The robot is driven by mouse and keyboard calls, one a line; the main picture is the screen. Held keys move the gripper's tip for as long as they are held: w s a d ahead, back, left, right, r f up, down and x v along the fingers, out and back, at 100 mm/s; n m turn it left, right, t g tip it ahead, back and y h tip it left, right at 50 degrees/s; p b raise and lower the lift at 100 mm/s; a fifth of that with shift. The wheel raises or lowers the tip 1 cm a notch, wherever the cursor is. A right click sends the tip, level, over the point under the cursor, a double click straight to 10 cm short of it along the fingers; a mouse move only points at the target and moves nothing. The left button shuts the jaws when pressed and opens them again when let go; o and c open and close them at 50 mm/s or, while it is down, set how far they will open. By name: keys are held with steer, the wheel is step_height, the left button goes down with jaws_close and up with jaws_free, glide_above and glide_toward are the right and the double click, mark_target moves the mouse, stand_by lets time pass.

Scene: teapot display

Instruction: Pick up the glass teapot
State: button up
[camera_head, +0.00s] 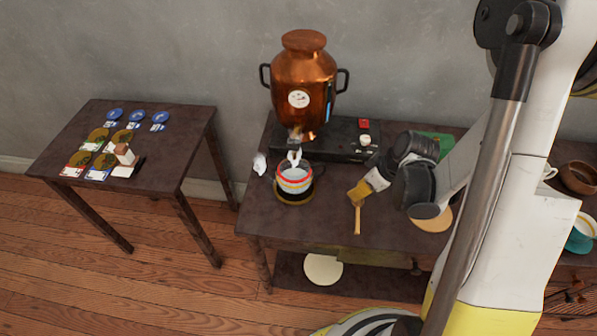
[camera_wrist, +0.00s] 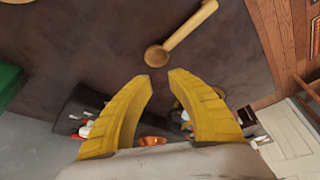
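A round vessel with red, white and yellow bands (camera_head: 294,179) stands on the dark table below the tap of a copper urn; it may be the teapot, but I cannot tell whether it is glass. My gripper (camera_head: 354,191) is to its right, apart from it, above a wooden spoon (camera_head: 357,217). In the wrist view, my gripper (camera_wrist: 160,77) has its yellow fingers apart with nothing between the tips. The banded vessel is not clearly visible there; the right finger partly hides some dark and yellow shapes.
A crumpled white item (camera_head: 260,163) lies at the left. A teal cup (camera_head: 580,236) and brown bowl (camera_head: 578,177) are far right. A side table (camera_head: 160,170) holds discs and cards.

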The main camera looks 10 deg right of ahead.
mark_target(324, 172)
steer(key=w+a, duration=0.1)
steer(key=w, duration=0.1)
steer(key=w+a, duration=0.2)
steer(key=w+a+b, duration=0.1)
steer(key=w, duration=0.1)
steer(key=shift+w+a+f, duration=0.1)
steer(key=shift+w+a, duration=0.1)
steer(key=shift+a, duration=0.1)
steer(key=w+a+b, duration=0.1)
steer(key=w+a+f+b, duration=0.1)
steer(key=w, duration=0.1)
steer(key=shift+w+a+f, duration=0.1)
steer(key=shift+w+a, duration=0.2)
steer(key=shift+a, duration=0.05)
jaws_close()
